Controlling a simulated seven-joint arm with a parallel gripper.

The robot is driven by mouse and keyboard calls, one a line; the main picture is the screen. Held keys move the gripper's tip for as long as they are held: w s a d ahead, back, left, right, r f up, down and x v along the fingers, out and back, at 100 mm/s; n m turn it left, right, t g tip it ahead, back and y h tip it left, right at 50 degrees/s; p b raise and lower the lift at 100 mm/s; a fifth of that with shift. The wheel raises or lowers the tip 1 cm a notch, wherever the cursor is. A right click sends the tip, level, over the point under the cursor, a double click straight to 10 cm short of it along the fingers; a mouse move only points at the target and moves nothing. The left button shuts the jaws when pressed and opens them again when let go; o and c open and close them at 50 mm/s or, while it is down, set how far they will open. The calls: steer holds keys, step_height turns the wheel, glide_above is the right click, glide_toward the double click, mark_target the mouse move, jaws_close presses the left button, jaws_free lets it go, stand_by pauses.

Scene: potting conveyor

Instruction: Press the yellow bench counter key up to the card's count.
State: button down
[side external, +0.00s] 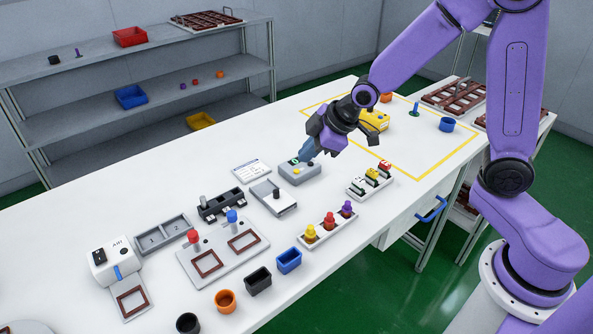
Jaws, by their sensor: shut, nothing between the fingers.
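The bench counter is a small grey box (301,177) near the middle of the white table. A small yellow key (296,171) shows on its top, and a small green display is partly visible behind my fingertips. My gripper (299,159) is shut and empty, pointing down and left. Its tips are over the back part of the counter; I cannot tell whether they touch it. A white card (251,170) lies left of the counter; its print is too small to read, as is the display.
A grey device (275,197) stands close to the counter's front left. A rack of small labelled blocks (370,180) is to the right, and a tray with coloured knobs (328,229) is in front. A yellow block (374,120) is behind my gripper. Cups line the front edge.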

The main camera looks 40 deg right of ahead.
mark_target(297, 171)
steer(key=w+d+f+t, duration=0.1)
steer(key=w+d+t, duration=0.2)
steer(key=w, duration=0.6)
steer(key=shift+w+d+f+h, duration=0.3)
steer(key=shift+d+h, duration=0.1)
steer(key=shift+d, duration=0.75)
steer(key=shift+f, duration=0.1)
steer(key=shift+f, duration=4.25)
steer(key=shift+f, duration=0.1)
steer(key=shift+f, duration=0.35)
steer(key=shift+f, duration=0.35)
steer(key=shift+r, duration=0.8)
